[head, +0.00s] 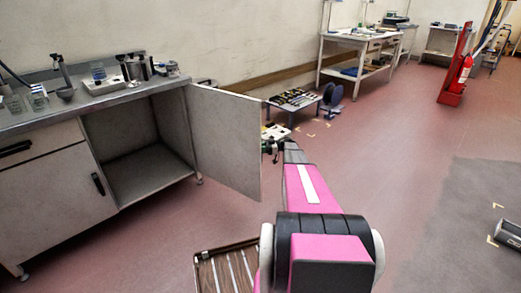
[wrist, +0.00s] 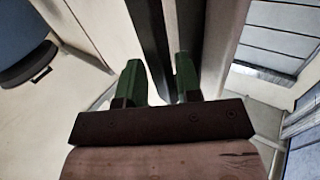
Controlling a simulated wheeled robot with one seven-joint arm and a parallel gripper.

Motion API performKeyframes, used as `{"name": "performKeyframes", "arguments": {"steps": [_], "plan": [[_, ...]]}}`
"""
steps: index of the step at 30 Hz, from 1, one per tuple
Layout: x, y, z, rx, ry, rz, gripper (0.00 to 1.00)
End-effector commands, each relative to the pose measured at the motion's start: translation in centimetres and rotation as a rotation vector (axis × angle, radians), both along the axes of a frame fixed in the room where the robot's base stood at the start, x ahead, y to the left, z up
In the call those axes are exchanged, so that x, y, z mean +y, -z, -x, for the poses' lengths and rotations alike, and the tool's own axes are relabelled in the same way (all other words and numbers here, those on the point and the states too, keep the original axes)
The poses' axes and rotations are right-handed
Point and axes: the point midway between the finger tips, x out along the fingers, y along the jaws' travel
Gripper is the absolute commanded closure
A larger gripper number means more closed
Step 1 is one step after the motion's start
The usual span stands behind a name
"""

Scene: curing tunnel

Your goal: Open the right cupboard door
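The right cupboard door (head: 227,142) stands swung wide open, its inner face towards me in the head view. The cupboard's right compartment (head: 148,180) is exposed and looks empty. My gripper (head: 270,147) is at the door's free edge, on its far side, and partly hidden. In the wrist view, my gripper's green fingers (wrist: 160,65) are apart. A dark upright bar (wrist: 150,30), apparently the door handle, runs between or just beyond them, with a gap to the right finger. I cannot tell whether either finger touches it.
The left cupboard door (head: 55,195) is closed. The worktop (head: 110,97) holds lab items. A low table (head: 292,100) with tools stands behind the open door. A slatted crate (head: 228,270) lies on the floor beside my arm. Open floor lies to the right.

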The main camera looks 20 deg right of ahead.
Motion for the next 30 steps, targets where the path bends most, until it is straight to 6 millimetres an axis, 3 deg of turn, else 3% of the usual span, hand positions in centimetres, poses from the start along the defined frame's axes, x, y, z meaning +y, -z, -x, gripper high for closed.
{"name": "performKeyframes", "arguments": {"steps": [13, 30], "plan": [[-0.7, 0.0, 0.1, -0.001, 0.000, 0.000, 0.51], [-9.7, 0.0, 1.4, -0.001, -0.001, 0.000, 0.51]]}}
